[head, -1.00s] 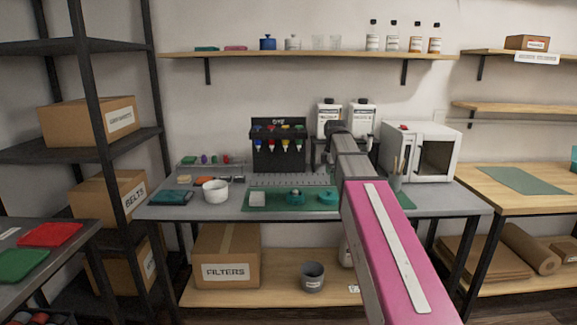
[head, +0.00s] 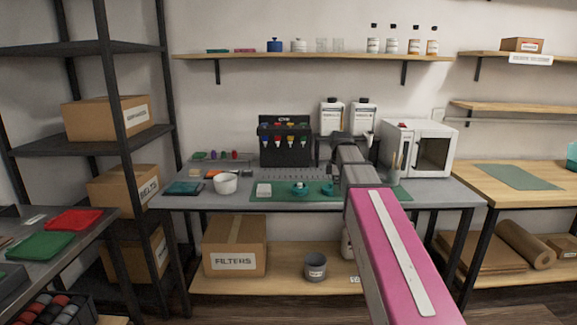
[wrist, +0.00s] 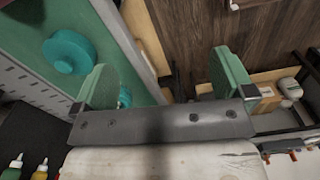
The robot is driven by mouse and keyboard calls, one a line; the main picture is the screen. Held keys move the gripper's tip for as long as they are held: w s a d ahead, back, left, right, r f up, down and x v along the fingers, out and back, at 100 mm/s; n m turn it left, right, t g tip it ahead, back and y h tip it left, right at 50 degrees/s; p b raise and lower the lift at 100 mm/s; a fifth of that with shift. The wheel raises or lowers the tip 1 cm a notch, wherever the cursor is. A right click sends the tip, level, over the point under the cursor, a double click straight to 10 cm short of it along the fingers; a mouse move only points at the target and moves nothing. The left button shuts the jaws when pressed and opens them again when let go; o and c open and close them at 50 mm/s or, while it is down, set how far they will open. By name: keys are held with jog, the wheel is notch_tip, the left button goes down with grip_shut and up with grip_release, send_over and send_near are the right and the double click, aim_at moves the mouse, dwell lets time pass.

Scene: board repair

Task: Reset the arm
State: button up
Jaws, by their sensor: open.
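My arm, with a pink link, reaches forward over the grey workbench (head: 440,193) in the head view. In the wrist view my gripper (wrist: 167,85) has its two green-tipped fingers wide apart, with nothing between them. It hangs over the bench edge, with the wooden floor (wrist: 200,35) showing below. A round teal part (wrist: 70,52) lies on the green mat (wrist: 30,18) to the left of the fingers. In the head view the gripper itself is hidden behind the arm.
A rack of colour-topped bottles (head: 285,142) and a white microwave (head: 415,148) stand at the bench back. A white bowl (head: 225,184) sits at the left. A filters box (head: 234,248) and grey bin (head: 315,266) are below. Dark shelving (head: 112,110) is at left.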

jog(key=s+f+m, duration=0.8)
jog(key=s+f, duration=0.2)
jog(key=f, duration=0.4)
jog(key=s+f+m, duration=0.8)
jog(key=s+f, duration=0.2)
jog(key=f, duration=0.5)
jog(key=shift+f, duration=0.2)
